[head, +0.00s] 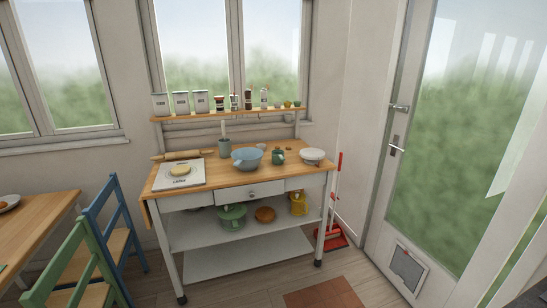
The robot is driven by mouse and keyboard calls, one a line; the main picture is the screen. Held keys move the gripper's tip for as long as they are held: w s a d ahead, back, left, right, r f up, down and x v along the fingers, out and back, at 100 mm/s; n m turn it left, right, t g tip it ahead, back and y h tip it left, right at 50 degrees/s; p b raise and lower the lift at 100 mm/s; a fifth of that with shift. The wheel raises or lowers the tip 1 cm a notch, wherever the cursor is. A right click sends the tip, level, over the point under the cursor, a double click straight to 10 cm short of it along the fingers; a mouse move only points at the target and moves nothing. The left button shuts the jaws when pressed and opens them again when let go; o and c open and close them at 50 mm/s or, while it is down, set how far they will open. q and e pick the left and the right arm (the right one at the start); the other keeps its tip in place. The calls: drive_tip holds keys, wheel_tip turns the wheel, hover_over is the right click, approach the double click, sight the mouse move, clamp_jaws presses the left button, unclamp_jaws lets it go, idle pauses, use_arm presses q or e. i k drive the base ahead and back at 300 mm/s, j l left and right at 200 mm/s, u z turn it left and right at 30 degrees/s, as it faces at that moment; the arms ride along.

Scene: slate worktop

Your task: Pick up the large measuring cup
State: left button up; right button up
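The wooden-topped kitchen trolley (215,183) stands by the window, some way ahead. On it, right of the light blue bowl (247,159), is a small dark green cup (277,157). A smaller pale cup or scoop (261,147) sits just behind the bowl. I cannot tell at this distance which of these is the large measuring cup. Neither of my grippers is in view.
A board with dough (180,171), a rolling pin (182,155), a utensil pot (225,148) and a white bowl (312,156) share the top. Blue (118,220) and green (70,270) chairs and a table (35,225) stand left. Floor is clear in front, with a mat (325,294).

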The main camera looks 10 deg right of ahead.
sight(278, 156)
drive_tip(key=i+l+z, duration=0.2)
drive_tip(key=i, duration=0.6)
drive_tip(key=i+l+u, duration=0.25)
drive_tip(key=i, duration=0.2)
drive_tip(key=i+l+u, duration=0.4)
drive_tip(key=l, duration=0.35)
drive_tip(key=i+l+u, duration=0.1)
drive_tip(key=l, duration=0.35)
drive_tip(key=i+l, duration=0.2)
drive_tip(key=l, duration=0.95)
drive_tip(key=k+l+z, duration=0.1)
drive_tip(key=l, duration=0.55)
